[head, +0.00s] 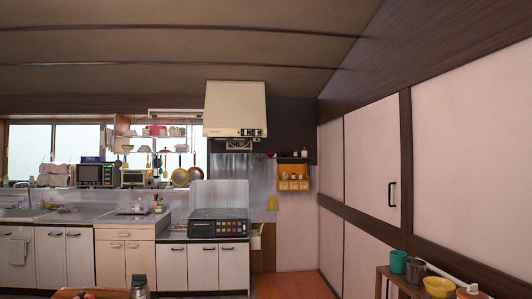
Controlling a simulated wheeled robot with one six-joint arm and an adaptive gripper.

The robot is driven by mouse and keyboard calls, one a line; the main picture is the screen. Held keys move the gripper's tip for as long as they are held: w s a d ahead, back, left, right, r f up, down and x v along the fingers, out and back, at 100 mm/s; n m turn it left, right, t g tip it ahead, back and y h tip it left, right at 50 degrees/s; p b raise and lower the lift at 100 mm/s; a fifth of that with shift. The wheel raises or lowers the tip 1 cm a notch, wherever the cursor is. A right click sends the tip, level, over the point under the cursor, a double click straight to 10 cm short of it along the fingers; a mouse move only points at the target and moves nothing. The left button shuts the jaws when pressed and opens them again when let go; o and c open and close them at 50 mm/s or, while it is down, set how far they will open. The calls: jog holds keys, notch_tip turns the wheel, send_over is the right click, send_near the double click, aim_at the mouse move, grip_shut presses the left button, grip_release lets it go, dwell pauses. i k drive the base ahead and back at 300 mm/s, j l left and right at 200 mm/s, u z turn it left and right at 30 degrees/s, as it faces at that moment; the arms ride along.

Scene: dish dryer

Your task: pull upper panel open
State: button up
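On the right wall, a white upper panel (368,155) is framed by dark wood beams. It has a black vertical handle (392,194) near its lower right edge. The panel looks closed, flush or nearly flush with its frame. Another white upper panel (475,150) lies to its right, with no handle visible on the part that shows. A narrower white panel (330,165) lies to its left. My gripper is not visible, so its distance from the handle cannot be told.
A wooden stand (395,280) with a green mug (398,262), a yellow bowl (439,287) and other items stands below the panels at the lower right. White counters and a stove (218,226) line the back wall. Reddish-brown floor (305,284) shows in the middle.

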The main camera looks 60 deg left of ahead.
aim_at(374, 185)
jog(key=u, duration=1.55)
jog(key=i+j+z, duration=0.15)
jog(key=i+j, duration=0.55)
jog(key=i, duration=0.45)
jog(key=i+j+z, duration=0.15)
jog(key=i+j, duration=0.7)
jog(key=i, duration=0.3)
jog(key=i+j+z, duration=0.15)
jog(key=i+j, duration=0.85)
jog(key=i, duration=0.05)
